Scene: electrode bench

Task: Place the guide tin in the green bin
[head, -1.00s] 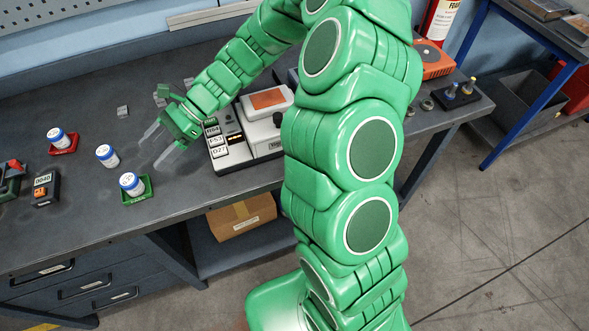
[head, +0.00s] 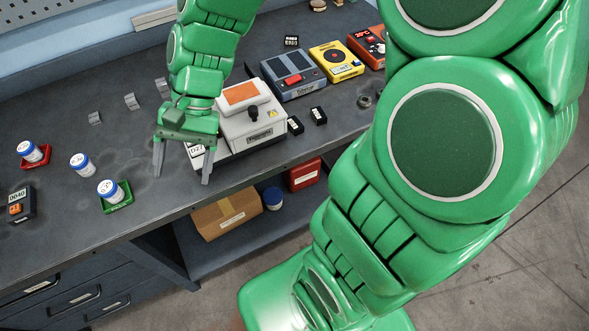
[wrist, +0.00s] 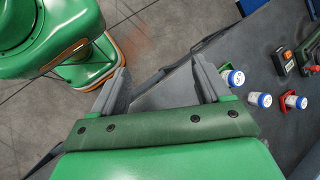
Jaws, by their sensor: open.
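In the head view, three white tins with blue lids stand on the bench. One tin (head: 33,152) is in the red bin (head: 22,163). One tin (head: 82,165) stands on bare bench between the bins. One tin (head: 110,190) is in the green bin (head: 128,199). Their labels are too small to tell which is the guide tin. My gripper (head: 182,176) is open and empty, fingers downward, to the right of the green bin. In the wrist view, my gripper (wrist: 160,66) frames bench edge and floor; the tins are right of its fingers.
A grey-white device (head: 255,128) stands just right of my gripper, partly hidden by it. Small metal blocks (head: 131,101) are behind. Another blue-lidded tin (head: 272,198) stands on the lower shelf beside a cardboard box (head: 228,213).

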